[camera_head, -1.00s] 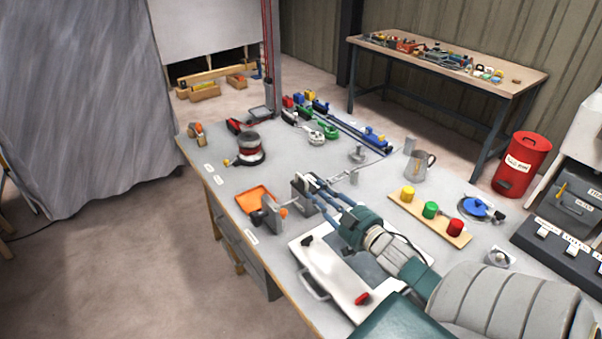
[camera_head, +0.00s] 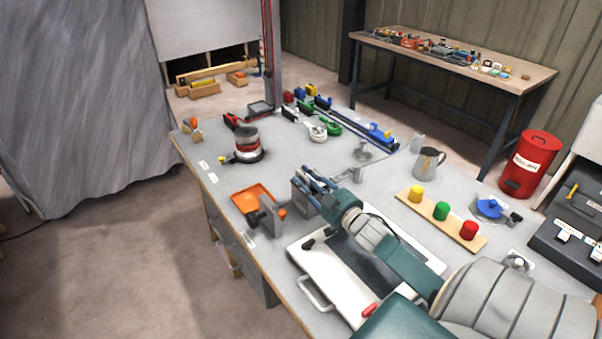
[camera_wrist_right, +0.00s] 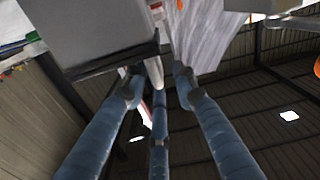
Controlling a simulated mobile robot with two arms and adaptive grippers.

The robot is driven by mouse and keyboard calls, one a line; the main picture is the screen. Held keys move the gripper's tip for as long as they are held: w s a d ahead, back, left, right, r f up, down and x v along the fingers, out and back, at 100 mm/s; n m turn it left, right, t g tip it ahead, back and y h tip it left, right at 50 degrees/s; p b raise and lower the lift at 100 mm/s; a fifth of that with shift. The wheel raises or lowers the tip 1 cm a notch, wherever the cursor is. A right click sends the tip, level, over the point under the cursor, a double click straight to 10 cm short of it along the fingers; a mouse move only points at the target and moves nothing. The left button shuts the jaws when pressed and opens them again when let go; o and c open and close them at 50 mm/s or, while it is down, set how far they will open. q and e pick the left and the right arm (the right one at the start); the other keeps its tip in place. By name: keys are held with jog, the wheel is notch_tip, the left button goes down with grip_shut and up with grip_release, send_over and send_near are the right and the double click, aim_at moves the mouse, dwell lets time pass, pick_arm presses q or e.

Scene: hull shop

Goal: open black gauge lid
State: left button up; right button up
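In the right wrist view a grey box-like body (camera_wrist_right: 85,30) with a black edge (camera_wrist_right: 112,66) fills the upper left, close to the fingertips. The right gripper's fingers (camera_wrist_right: 158,85) are spread apart there. I cannot tell whether they touch the black edge. No gauge face or clear lid outline is visible. My left gripper is not in view.
An orange tray (camera_head: 258,197) and the bracket (camera_head: 268,218) stand left of the box. A white board (camera_head: 325,283) lies in front, under my right arm. A peg board (camera_head: 440,218) and a metal jug (camera_head: 428,163) are to the right.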

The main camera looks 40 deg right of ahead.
jog(key=shift+w+d, duration=0.15)
jog(key=shift+w, duration=1.3)
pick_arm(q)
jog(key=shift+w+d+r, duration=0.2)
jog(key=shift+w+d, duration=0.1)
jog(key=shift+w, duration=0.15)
pick_arm(e)
jog(key=shift+d+f, duration=0.1)
grip_shut()
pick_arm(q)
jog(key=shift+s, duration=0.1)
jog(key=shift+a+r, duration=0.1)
